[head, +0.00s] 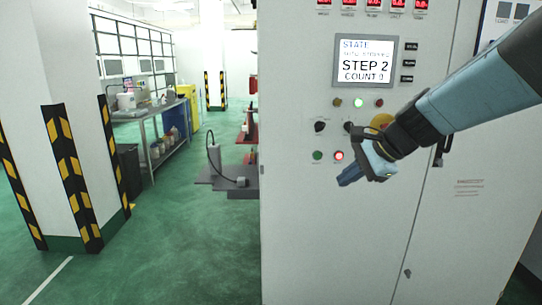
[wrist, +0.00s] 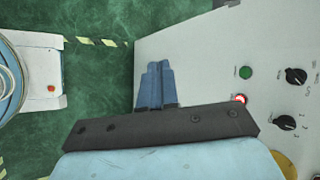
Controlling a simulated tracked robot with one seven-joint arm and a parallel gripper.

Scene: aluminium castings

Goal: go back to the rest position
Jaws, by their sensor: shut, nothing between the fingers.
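My gripper (head: 348,179) is in front of the white control cabinet (head: 310,230) in the head view, just below its row of buttons and knobs. Its fingers point down and to the left, and it holds nothing. In the wrist view my gripper (wrist: 156,68) shows two blue fingers pressed together. Beside them in that view are a green button (wrist: 246,72), a lit red button (wrist: 240,99) and black knobs (wrist: 296,76). My arm comes in from the right and hides part of the cabinet. I cannot tell the exact gap between the fingers and the cabinet face.
The cabinet screen (head: 363,61) reads "STEP 2" and "COUNT 0". A white pillar with black and yellow stripes (head: 62,157) stands at the left. A workbench (head: 160,120) is behind it. The green floor (head: 185,255) between pillar and cabinet is clear.

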